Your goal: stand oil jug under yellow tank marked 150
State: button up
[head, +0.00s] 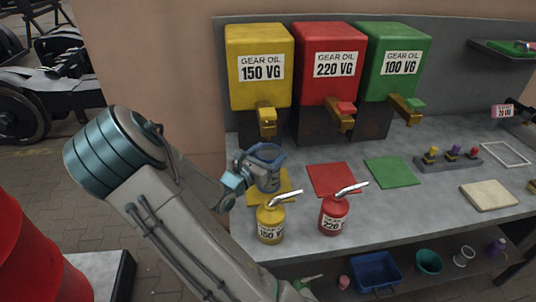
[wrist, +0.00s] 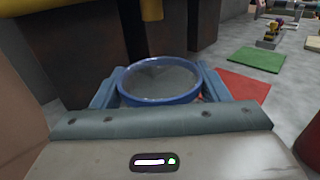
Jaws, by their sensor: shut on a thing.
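The yellow tank (head: 258,90), marked 150 VG, stands at the left of the row in the head view. Its yellow tap (head: 267,118) points forward; the tap's lower end also shows at the top of the wrist view (wrist: 152,9). My gripper (head: 262,178) is shut on the grey oil jug with a blue rim (head: 269,181). In the wrist view the open-topped jug (wrist: 160,97) is upright between my fingers and looks empty. The jug is in front of and below the tap, over the yellow mat (head: 283,191). Its base is hidden, so I cannot tell whether it touches.
A red tank (head: 328,95) and a green tank (head: 395,90) stand to the right. A yellow oil can (head: 270,222) and a red oil can (head: 333,213) stand close in front. A red mat (head: 331,179) and a green mat (head: 391,171) lie flat and bare.

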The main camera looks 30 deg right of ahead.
jog(key=o, duration=1.5)
jog(key=shift+f, duration=0.15)
jog(key=v, duration=1.2)
